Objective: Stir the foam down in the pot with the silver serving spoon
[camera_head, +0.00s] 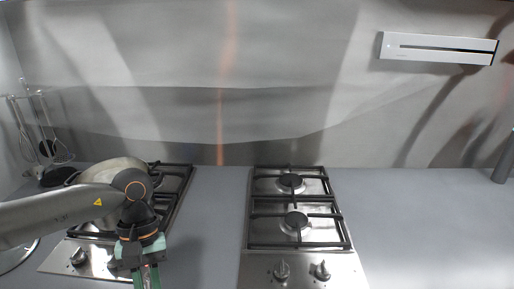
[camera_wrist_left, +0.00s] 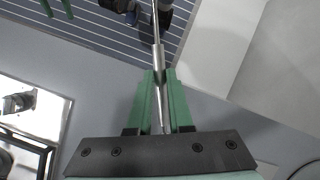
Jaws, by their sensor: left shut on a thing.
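The handle runs away from the fingers past the top of that view, so the spoon's bowl is not seen. No foam shows. My right gripper is not in view.
The left hob (camera_head: 78,257) is largely covered by my arm. The right hob (camera_head: 297,222) has bare burners. Utensils (camera_head: 45,130) hang at the left wall, and a round rim (camera_head: 18,262) shows at lower left. The counter (camera_head: 410,220) on the right is clear. A striped runner (camera_wrist_left: 100,35) lies below.

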